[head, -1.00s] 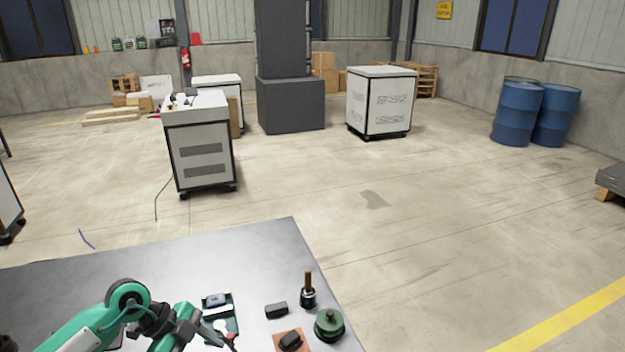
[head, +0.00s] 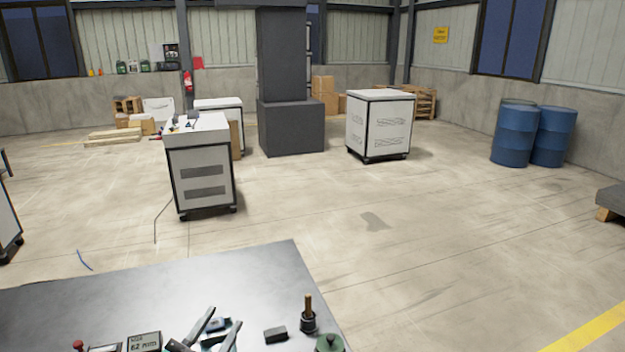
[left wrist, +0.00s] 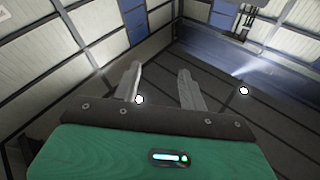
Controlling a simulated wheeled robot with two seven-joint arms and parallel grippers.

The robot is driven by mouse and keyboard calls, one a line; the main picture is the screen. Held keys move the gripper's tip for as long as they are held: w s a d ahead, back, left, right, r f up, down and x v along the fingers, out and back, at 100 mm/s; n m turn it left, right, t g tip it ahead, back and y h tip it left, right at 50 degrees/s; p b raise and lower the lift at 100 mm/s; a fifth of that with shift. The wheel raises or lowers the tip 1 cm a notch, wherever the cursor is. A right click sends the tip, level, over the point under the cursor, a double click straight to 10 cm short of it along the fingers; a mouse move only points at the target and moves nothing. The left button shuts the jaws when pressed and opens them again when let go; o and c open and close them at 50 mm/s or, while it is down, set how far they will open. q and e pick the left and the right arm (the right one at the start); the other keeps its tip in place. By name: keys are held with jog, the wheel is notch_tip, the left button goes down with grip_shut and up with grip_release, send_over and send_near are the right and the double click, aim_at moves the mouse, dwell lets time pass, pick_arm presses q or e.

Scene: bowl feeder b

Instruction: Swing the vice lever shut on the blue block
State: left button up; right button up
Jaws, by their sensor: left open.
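My left gripper (head: 226,316) is at the bottom edge of the head view, its two grey fingers apart and pointing up and away. In the left wrist view the fingers (left wrist: 160,72) are spread with nothing between them. A small blue-grey block (head: 215,323) shows behind the fingers. It seems to sit in the teal vice, which is mostly hidden by the gripper and cut off by the frame edge. I cannot make out the vice lever or whether a finger touches anything. My right gripper is not in view.
On the grey table (head: 180,283) stand a dark block (head: 276,334), a brown-handled tool (head: 308,315) and a green round part (head: 329,344). A red knob (head: 78,345) and a labelled box (head: 145,342) are at the left. The table's far part is clear.

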pick_arm(q)
jog(key=s+a+f+n+g+y, duration=0.3)
jog(key=s+a+f+n+y, duration=0.15)
jog(key=f, duration=0.25)
jog(key=s+a+f+n+g+y, duration=0.3)
jog(key=f+g+y, duration=0.1)
jog(key=f+y, duration=0.25)
jog(key=s+d+f+m+g+h, duration=0.1)
jog(key=s+f+g, duration=0.4)
jog(key=s, duration=0.4)
jog(key=s+d+f+m+g+h, duration=0.1)
jog(key=s+f+g, duration=0.4)
jog(key=s, duration=0.4)
jog(key=s+f+x, duration=0.1)
jog(key=s+x, duration=0.2)
jog(key=x, duration=0.7)
jog(key=s+x, duration=0.2)
jog(key=x, duration=0.9)
jog(key=s+d+f+x, duration=0.1)
jog(key=s+x, duration=0.2)
jog(key=x, duration=0.7)
jog(key=s+a+f+g, duration=0.1)
jog(key=s+a+f, duration=0.1)
jog(key=s+f, duration=0.7)
jog(key=s+a+f, duration=0.2)
jog(key=s+f, duration=0.7)
jog(key=shift+s+f+g, duration=0.35)
jog(key=shift+f+g, duration=0.05)
